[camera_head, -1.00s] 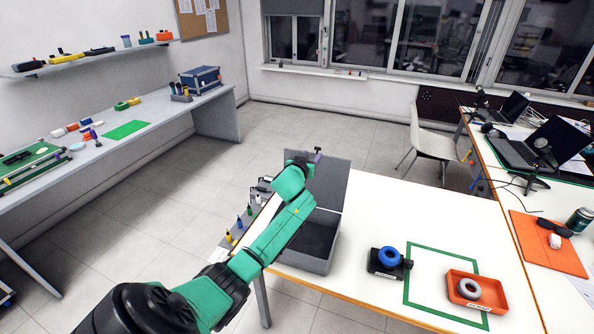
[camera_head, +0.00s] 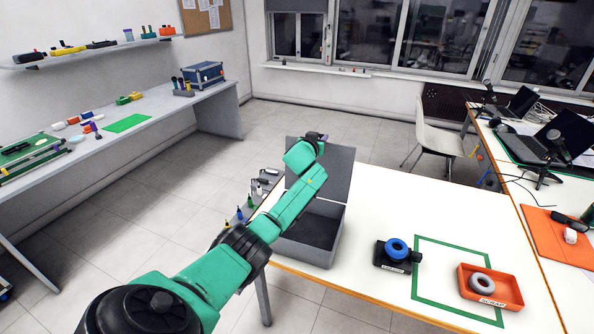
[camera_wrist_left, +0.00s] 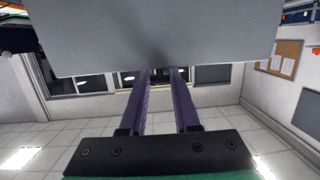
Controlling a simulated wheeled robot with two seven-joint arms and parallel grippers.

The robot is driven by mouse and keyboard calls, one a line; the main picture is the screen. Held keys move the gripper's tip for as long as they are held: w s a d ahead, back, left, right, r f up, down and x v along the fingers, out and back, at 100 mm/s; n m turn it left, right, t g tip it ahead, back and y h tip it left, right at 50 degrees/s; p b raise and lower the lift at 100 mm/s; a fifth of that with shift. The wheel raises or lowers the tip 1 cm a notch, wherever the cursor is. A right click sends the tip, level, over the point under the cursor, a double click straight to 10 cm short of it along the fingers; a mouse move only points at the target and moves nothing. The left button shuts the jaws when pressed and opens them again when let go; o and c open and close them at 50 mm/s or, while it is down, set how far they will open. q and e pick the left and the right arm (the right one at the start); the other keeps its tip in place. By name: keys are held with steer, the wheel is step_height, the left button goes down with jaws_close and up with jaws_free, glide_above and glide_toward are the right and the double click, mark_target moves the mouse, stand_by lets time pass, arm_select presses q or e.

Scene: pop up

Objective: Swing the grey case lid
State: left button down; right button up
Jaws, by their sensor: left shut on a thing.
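The grey case (camera_head: 306,252) stands at the left end of the white table, with its dark inside showing. Its grey lid (camera_head: 338,172) stands up from the far side, open. My left gripper (camera_head: 318,137) is at the lid's top edge, and my green arm covers part of the case and lid. In the left wrist view the two purple fingers (camera_wrist_left: 160,76) reach to the edge of the lid (camera_wrist_left: 160,40) and are shut on it; the exact contact is hard to see. My right gripper is not in view.
A black device with a blue ring (camera_head: 396,249) and an orange tray (camera_head: 491,287) holding a grey ring stand to the right on the white table (camera_head: 400,205). Small bottles (camera_head: 240,213) stand left of the case. A chair (camera_head: 436,145) is behind the table.

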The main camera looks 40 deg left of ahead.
arm_select(q)
steer(key=f+p+v, duration=0.1)
steer(key=p+v, duration=0.3)
steer(key=v, duration=0.2)
steer(key=shift+s+d+p, duration=0.15)
steer(key=shift+s+p, duration=0.15)
steer(key=shift+s, duration=0.2)
steer(key=s+d+f+p, duration=0.1)
steer(key=s+d+p, duration=0.1)
steer(key=s, duration=0.4)
steer(key=shift+d+f, duration=0.3)
steer(key=shift+f, duration=0.05)
steer(key=shift+s, duration=0.2)
